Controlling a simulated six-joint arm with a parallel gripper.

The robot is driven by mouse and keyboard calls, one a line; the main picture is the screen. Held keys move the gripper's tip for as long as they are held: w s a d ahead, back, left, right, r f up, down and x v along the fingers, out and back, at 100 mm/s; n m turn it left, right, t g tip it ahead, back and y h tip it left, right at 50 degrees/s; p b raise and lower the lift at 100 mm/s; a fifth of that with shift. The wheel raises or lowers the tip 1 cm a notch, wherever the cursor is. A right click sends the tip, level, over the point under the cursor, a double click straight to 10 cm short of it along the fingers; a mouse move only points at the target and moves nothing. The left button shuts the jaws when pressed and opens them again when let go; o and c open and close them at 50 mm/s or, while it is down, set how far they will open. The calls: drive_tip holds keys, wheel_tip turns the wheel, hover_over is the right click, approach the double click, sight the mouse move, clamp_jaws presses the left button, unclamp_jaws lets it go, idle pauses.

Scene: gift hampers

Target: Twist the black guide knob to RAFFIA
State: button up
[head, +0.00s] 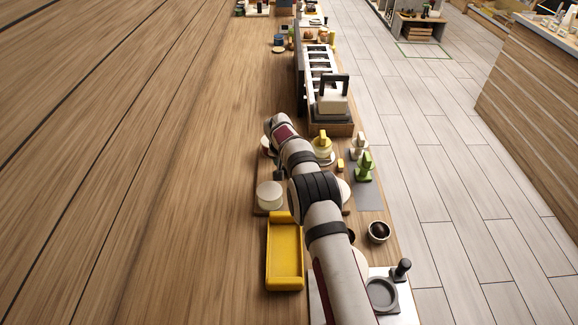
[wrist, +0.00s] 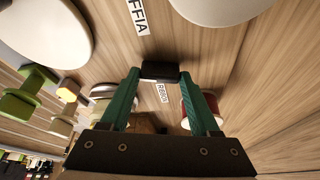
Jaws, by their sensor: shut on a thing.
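The black guide knob (wrist: 160,70) shows as a short dark bar in the wrist view, between the tips of my gripper's (wrist: 159,74) two green fingers. The fingers are closed on it. A second label (wrist: 163,92), which seems to read RIBBON, lies just below the knob, between the fingers. I cannot tell which label the knob points at. In the head view my arm hides the knob and labels.
Pale round discs (wrist: 40,32) lie near the knob in the wrist view. A red and white round piece (wrist: 202,108) is by the right finger. The head view shows a yellow tray (head: 271,256), a cream cylinder (head: 269,195), a green piece (head: 366,168) and a bowl (head: 378,231).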

drive_tip(key=shift+w+m+h, duration=0.15)
drive_tip(key=shift+m+h, duration=0.55)
drive_tip(key=shift+m, duration=1.3)
drive_tip(key=o, duration=1.4)
drive_tip(key=shift+g, duration=0.3)
drive_tip(key=shift+c, duration=0.2)
drive_tip(key=shift+a+r, duration=0.1)
drive_tip(key=v, duration=1.5)
drive_tip(key=shift+s+r, duration=0.25)
drive_tip(key=shift+s, duration=0.05)
drive_tip(key=shift+a, duration=0.1)
